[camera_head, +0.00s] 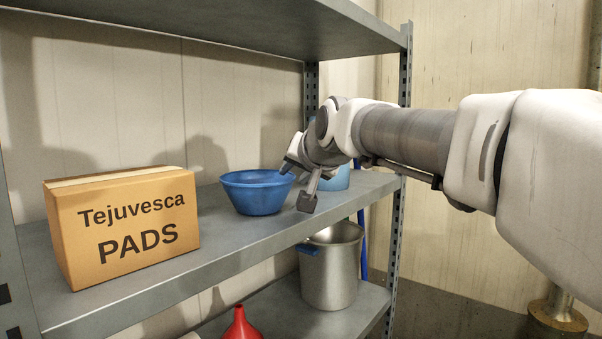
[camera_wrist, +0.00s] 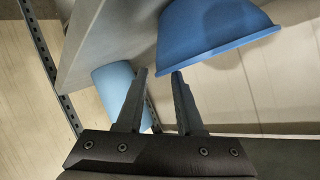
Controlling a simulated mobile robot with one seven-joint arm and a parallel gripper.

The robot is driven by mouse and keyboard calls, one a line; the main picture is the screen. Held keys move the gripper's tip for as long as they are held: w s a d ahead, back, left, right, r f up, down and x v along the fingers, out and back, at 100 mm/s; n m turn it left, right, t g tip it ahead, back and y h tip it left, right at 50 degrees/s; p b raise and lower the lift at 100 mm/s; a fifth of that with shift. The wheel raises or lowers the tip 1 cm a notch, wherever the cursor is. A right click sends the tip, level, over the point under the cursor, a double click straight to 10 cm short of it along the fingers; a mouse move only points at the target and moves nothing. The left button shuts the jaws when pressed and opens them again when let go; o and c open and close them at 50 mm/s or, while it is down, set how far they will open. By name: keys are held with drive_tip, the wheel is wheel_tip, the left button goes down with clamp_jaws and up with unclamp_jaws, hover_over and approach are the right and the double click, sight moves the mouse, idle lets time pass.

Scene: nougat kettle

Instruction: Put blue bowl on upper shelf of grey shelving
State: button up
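The blue bowl (camera_head: 257,193) stands upright on the shelf board (camera_head: 225,243) that also bears the carton. My gripper (camera_head: 297,184) is just right of the bowl, with one finger at its rim and the other lower, over the front part of the shelf. In the wrist view the two fingers (camera_wrist: 160,73) are apart with nothing clamped between them. The bowl (camera_wrist: 210,38) is just beyond the right fingertip, which overlaps its rim; I cannot tell whether they touch. The grey shelving has another board (camera_head: 220,22) above and one below.
A carton (camera_head: 125,225) marked "Tejuvesca PADS" stands left of the bowl. A light blue container (camera_head: 337,179) is behind my gripper and also shows in the wrist view (camera_wrist: 113,80). A steel pot (camera_head: 331,268) and a red funnel (camera_head: 241,327) are lower down. An upright post (camera_head: 396,235) stands right.

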drive_tip(key=b+v, duration=0.2)
drive_tip(key=v, duration=1)
drive_tip(key=s+d+f+g+h, duration=0.1)
drive_tip(key=s+d+f+g, duration=0.1)
drive_tip(key=s+d+f, duration=0.2)
drive_tip(key=s+d+f+n+g+h, duration=0.1)
drive_tip(key=s+d+f, duration=0.3)
drive_tip(key=s+f, duration=0.6)
drive_tip(key=s+d+f+n+g+h, duration=0.1)
drive_tip(key=s+f, duration=0.6)
drive_tip(key=f, duration=1.1)
drive_tip(key=d+g+h, duration=0.1)
drive_tip(key=d+g, duration=0.1)
drive_tip(key=d, duration=0.1)
drive_tip(key=shift+f+g, duration=0.25)
drive_tip(key=shift+g, duration=0.15)
